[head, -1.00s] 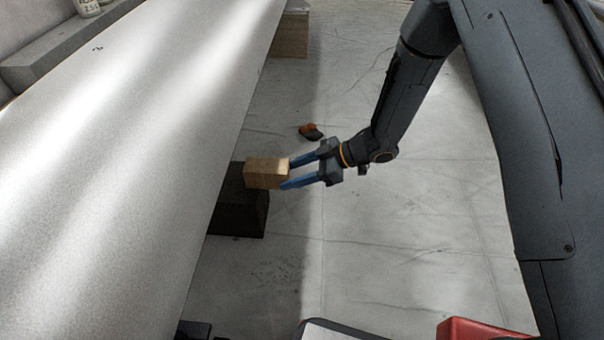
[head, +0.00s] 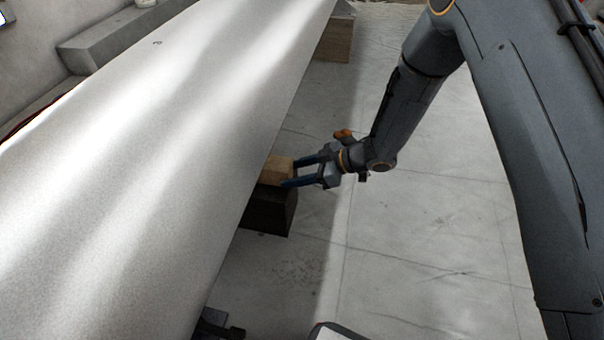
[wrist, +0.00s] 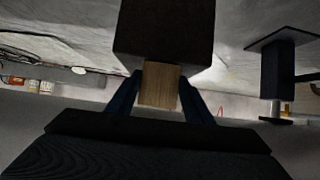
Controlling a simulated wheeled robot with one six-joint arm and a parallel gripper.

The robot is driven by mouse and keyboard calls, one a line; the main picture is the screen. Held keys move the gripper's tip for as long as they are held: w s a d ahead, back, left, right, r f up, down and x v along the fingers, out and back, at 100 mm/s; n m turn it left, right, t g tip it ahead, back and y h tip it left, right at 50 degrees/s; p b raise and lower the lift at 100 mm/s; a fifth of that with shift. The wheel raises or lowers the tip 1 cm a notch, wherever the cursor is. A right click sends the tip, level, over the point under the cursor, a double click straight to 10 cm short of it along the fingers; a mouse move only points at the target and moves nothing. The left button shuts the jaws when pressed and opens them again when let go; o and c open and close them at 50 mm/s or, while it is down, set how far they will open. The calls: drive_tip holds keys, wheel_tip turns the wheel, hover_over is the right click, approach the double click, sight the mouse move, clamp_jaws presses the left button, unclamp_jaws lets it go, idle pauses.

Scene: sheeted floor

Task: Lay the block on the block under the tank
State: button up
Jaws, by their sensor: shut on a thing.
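The large pale grey tank (head: 150,150) slopes across the left of the head view. A dark block (head: 265,215) stands on the floor at its lower edge, partly hidden by it. My gripper (head: 289,172) is shut on a light wooden block (head: 277,167), which appears at the top of the dark block, its left part behind the tank's edge. The wrist view shows the wooden block (wrist: 159,84) between my blue fingers, against the dark block (wrist: 165,35). I cannot tell whether the two blocks touch.
Another wooden block (head: 335,42) stands under the tank's far end. A small orange object (head: 343,134) lies behind my gripper. A dark post with a plate (wrist: 277,70) shows in the wrist view. The floor (head: 430,235) at right is clear.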

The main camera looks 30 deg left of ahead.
drive_tip(key=shift+a, duration=0.4)
drive_tip(key=o, duration=1.2)
drive_tip(key=shift+s, duration=0.1)
drive_tip(key=shift+c, duration=0.2)
drive_tip(key=p+v, duration=0.3)
drive_tip(key=v, duration=0.5)
